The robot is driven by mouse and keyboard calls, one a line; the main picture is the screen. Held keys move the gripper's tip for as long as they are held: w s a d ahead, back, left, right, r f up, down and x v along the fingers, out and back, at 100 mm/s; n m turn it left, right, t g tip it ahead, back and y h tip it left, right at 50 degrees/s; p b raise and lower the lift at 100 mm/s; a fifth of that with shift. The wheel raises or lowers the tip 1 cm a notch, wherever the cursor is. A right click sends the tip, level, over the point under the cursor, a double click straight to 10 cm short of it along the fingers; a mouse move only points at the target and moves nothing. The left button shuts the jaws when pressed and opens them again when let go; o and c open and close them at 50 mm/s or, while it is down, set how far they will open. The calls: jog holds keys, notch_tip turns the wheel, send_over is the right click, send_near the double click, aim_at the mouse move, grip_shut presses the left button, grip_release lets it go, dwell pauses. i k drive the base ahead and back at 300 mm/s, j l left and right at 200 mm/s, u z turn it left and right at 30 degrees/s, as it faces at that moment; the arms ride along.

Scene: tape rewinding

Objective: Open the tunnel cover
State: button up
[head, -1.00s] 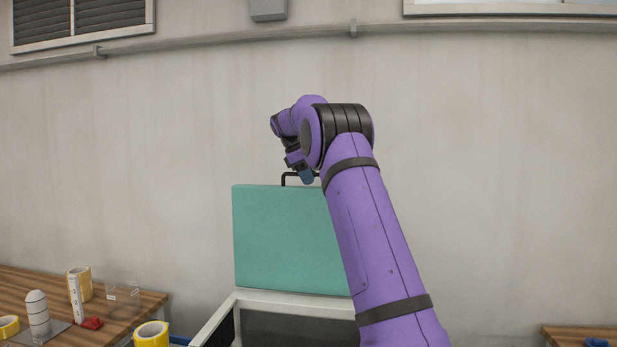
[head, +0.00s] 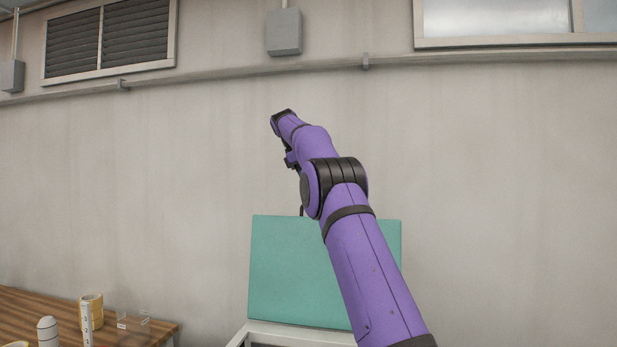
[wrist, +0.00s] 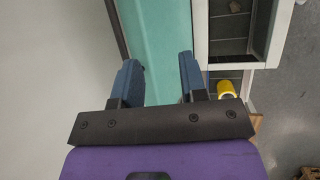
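The teal tunnel cover (head: 285,265) stands raised and nearly upright at the back of a white-framed box (head: 290,335). Its dark handle (head: 301,211) shows at the top edge, partly hidden by my arm. In the wrist view the cover (wrist: 167,35) lies beyond my gripper (wrist: 158,70), whose two blue fingers are wide apart with nothing between them. In the head view my wrist is above the cover's top edge, and the fingertips are hidden behind the arm.
A wooden table (head: 45,305) at lower left holds yellow tape rolls (head: 91,310), a white capped cylinder (head: 48,331) and a clear container (head: 133,326). A yellow roll (wrist: 226,88) shows beside the box in the wrist view. The grey wall is behind.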

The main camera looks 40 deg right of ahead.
aim_at(292, 280)
jog(key=i+j+z, duration=0.5)
jog(key=j, duration=0.25)
jog(key=i+j+z, duration=0.15)
jog(key=j+z, duration=0.2)
jog(key=i+j+z, duration=0.1)
jog(key=j+z, duration=0.25)
jog(key=j, duration=0.1)
